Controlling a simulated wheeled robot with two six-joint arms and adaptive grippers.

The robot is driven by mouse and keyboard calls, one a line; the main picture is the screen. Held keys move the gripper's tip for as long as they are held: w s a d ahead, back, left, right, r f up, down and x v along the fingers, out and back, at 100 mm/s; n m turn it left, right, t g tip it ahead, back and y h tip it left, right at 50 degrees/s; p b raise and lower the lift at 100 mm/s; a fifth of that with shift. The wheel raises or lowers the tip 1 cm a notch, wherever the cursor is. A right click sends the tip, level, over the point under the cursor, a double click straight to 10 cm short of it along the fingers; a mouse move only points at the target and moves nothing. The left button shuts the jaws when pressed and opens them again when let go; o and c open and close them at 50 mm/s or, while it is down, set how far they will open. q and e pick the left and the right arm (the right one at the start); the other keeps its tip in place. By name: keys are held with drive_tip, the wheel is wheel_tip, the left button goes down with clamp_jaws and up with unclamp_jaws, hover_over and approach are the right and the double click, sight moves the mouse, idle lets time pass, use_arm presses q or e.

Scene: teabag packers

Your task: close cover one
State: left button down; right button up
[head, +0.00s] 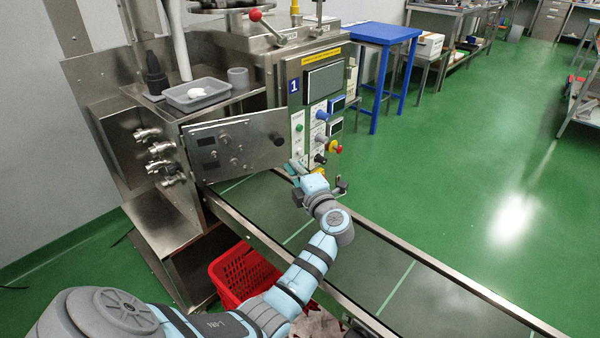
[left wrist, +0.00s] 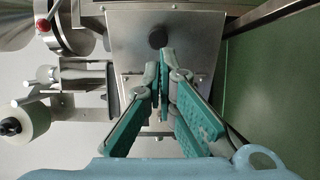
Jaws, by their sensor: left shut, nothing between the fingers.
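Cover one, a flat steel door (head: 255,131) with dark knobs, stands swung out from the machine marked 1. Its free right edge reaches in front of the control panel (head: 316,110). My left gripper (head: 295,168) is just below and right of that free edge, low by the control panel. In the left wrist view a steel plate (left wrist: 185,38) with a black knob stands beyond the fingers. My left gripper (left wrist: 163,62) is shut and empty there, its tips just below the knob. I cannot tell whether they touch the plate. My right gripper is not in view.
A green conveyor belt (head: 365,262) with steel rails runs below my left arm. A red crate (head: 237,272) stands under it. A grey tray (head: 188,104) sits on the machine's ledge. Taps (head: 160,150) stick out at the machine's left.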

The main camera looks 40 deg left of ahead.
use_arm(q)
drive_tip(key=b, duration=0.2)
approach(279, 144)
drive_tip(key=x, duration=0.4)
drive_tip(key=shift+b+x, duration=0.65)
drive_tip(key=shift+x, duration=0.3)
drive_tip(key=shift+w+a, duration=0.4)
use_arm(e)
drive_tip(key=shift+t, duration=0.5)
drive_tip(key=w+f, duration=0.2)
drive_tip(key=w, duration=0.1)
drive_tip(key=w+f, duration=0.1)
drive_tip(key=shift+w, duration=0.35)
use_arm(q)
drive_tip(key=shift+a, duration=0.1)
